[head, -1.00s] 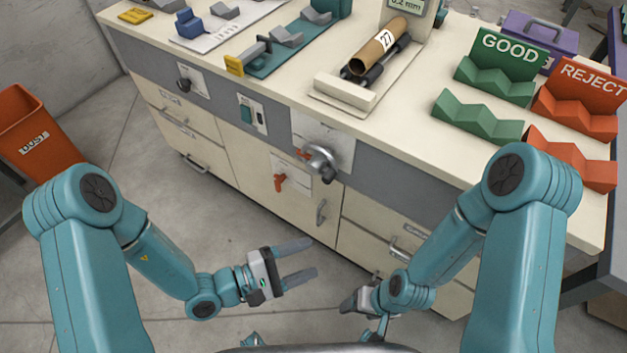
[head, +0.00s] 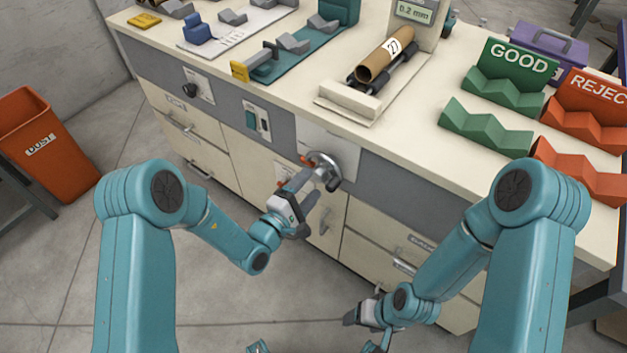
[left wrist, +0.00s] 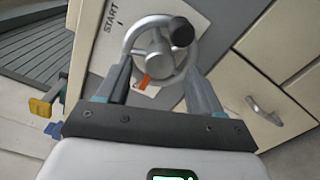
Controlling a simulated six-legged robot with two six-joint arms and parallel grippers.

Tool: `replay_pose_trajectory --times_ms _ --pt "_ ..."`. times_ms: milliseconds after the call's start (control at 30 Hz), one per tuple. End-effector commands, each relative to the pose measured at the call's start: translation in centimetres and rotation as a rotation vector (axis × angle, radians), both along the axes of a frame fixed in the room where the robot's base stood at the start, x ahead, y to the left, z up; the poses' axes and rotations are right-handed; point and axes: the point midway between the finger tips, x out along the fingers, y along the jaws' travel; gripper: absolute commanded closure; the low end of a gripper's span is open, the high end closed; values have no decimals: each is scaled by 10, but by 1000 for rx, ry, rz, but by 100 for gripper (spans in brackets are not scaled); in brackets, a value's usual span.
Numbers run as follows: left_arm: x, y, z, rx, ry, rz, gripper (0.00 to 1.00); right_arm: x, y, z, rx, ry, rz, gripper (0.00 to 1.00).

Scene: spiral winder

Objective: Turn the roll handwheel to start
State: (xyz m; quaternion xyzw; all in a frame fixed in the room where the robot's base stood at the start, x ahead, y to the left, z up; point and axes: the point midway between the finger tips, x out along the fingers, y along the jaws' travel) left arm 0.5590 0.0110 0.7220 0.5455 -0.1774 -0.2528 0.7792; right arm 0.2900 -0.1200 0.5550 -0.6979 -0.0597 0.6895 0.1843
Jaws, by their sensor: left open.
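The roll handwheel (head: 323,168) is a metal wheel with a dark knob on a pale plate on the bench front. In the left wrist view the handwheel (left wrist: 157,48) shows its rim, hub and black knob (left wrist: 181,31), which sits at upper right. The word START (left wrist: 111,18) is on the plate beside it. My left gripper (head: 307,181) is open in front of the wheel, its fingers pointing at it; the fingers (left wrist: 158,72) flank the lower rim. I cannot tell whether they touch it. My right gripper (head: 358,316) hangs low before the drawers, its opening unclear.
A cardboard roll (head: 386,55) marked 27 lies in a cradle on the bench. GOOD (head: 508,75) and REJECT (head: 585,105) racks stand at right. An orange-red piece (left wrist: 143,82) shows below the hub. An orange dust bin (head: 45,145) stands left.

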Motion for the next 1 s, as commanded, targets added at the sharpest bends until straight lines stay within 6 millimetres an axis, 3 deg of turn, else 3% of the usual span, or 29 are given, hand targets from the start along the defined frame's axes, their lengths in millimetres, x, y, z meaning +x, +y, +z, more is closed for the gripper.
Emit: replay_pose_trajectory --times_ms 200,500,700,1000 --pt "18 -14 0 0 0 0 34 0 0 -1 0 0 0 34" --pt "21 -16 0 0 1 0 34 0 0 -1 0 0 0 34" --pt "21 -15 0 0 1 0 90 0 0 -1 0 0 0 34" --pt "20 -15 0 -23 18 0 90 0 0 0 0 0 0 34"
